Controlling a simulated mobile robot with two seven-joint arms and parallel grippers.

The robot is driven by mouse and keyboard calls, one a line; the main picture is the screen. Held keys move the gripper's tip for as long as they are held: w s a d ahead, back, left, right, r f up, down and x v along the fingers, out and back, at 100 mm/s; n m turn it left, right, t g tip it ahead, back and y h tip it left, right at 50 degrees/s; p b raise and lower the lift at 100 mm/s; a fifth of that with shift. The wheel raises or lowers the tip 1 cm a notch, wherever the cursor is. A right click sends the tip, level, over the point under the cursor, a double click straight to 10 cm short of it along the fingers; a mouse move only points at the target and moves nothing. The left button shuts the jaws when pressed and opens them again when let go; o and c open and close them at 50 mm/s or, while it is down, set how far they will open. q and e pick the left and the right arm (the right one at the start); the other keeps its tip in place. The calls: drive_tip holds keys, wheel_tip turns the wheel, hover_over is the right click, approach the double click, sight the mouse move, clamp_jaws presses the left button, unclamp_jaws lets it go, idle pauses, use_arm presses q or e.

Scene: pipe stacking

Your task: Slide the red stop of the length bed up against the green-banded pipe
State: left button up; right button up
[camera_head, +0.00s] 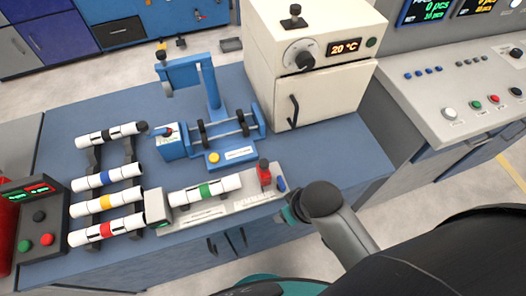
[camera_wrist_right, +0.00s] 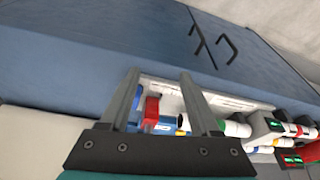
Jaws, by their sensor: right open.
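The length bed (camera_head: 222,212) is a pale tray at the front edge of the blue bench. The green-banded pipe (camera_head: 204,190) lies in it, its left end by the grey end block (camera_head: 158,208). The red stop (camera_head: 264,173) stands upright toward the bed's right end, with a gap to the pipe. My right gripper (camera_head: 289,212) is just off the bed's right end, its fingers largely hidden in the head view. In the right wrist view its two fingers (camera_wrist_right: 160,76) are spread, with the red stop (camera_wrist_right: 152,110) showing between them and the green-banded pipe (camera_wrist_right: 228,128) beyond. My left gripper is not seen.
A rack (camera_head: 94,172) at the left holds several banded pipes. A blue fixture (camera_head: 210,125) stands behind the bed, and a cream oven (camera_head: 310,70) behind right. A control box (camera_head: 38,215) is at the far left. The bench is bare right of the bed (camera_head: 345,165).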

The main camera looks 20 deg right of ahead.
drive_tip(key=w+a+r+n+y+p, duration=0.1)
drive_tip(key=w+a+r+n+p, duration=0.2)
drive_tip(key=r, duration=0.7)
wheel_tip(320, 180, up, 7)
drive_tip(key=n+g+h, duration=0.2)
drive_tip(key=n+g, duration=0.1)
drive_tip(key=n, duration=0.2)
hover_over(262, 162)
use_arm(q)
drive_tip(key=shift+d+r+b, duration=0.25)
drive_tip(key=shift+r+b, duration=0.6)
drive_tip(key=shift+b, duration=0.35)
use_arm(e)
wheel_tip(262, 162, down, 15)
drive_tip(key=shift+s+d, duration=0.1)
clamp_jaws()
